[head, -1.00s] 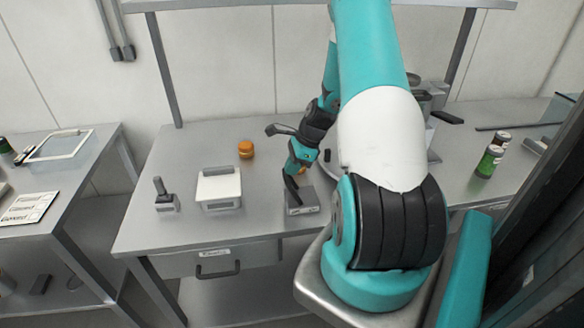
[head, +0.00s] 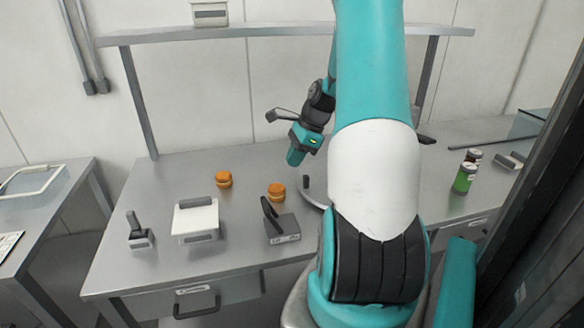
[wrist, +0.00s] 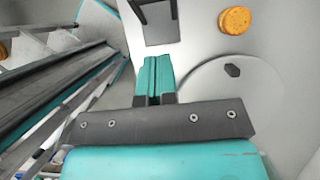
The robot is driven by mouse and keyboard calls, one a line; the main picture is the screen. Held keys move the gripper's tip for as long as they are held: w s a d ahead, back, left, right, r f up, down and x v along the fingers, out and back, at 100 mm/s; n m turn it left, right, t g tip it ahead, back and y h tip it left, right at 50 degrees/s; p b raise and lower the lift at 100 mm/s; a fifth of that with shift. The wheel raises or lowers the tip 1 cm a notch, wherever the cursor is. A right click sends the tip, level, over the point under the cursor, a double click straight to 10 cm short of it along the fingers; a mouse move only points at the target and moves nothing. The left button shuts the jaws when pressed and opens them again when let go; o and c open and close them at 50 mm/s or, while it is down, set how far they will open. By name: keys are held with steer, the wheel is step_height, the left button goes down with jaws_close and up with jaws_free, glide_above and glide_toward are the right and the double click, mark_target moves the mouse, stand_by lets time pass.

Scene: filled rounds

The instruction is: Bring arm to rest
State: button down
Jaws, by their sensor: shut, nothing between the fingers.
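My gripper (head: 294,158) hangs above the steel table (head: 150,185), near its back, and holds nothing. In the wrist view my gripper (wrist: 154,62) shows its two teal fingers pressed together. An orange-brown round item (head: 276,192) lies on the table just below and in front of the gripper, apart from it; it also shows in the wrist view (wrist: 235,20). A grey device with a raised dark lever (head: 283,230) stands in front of that item. My arm hides part of the table's right side.
Another orange-brown round (head: 223,179) lies further left. A white-topped box (head: 195,219) and a small grey device with an upright handle (head: 139,232) stand at the front left. Green jars (head: 464,178) stand at the right. A shelf (head: 280,33) runs above the table's back.

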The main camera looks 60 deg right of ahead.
stand_by(0.5)
steer(key=w+a+r+n+g+b, duration=0.1)
steer(key=w+a+r+n+b, duration=0.15)
steer(key=a+n, duration=0.7)
steer(key=w+a+r+n+g+b, duration=0.1)
steer(key=w+a+r+n+b, duration=0.3)
steer(key=a, duration=1.1)
steer(key=s+a+n+g+b, duration=0.1)
steer(key=s+a+n, duration=1.7)
steer(key=a+n, duration=0.2)
steer(key=shift+a+f+y, duration=0.2)
steer(key=shift+f+y, duration=0.05)
steer(key=shift+y, duration=0.05)
steer(key=shift+w+d, duration=0.1)
steer(key=shift+d, duration=0.05)
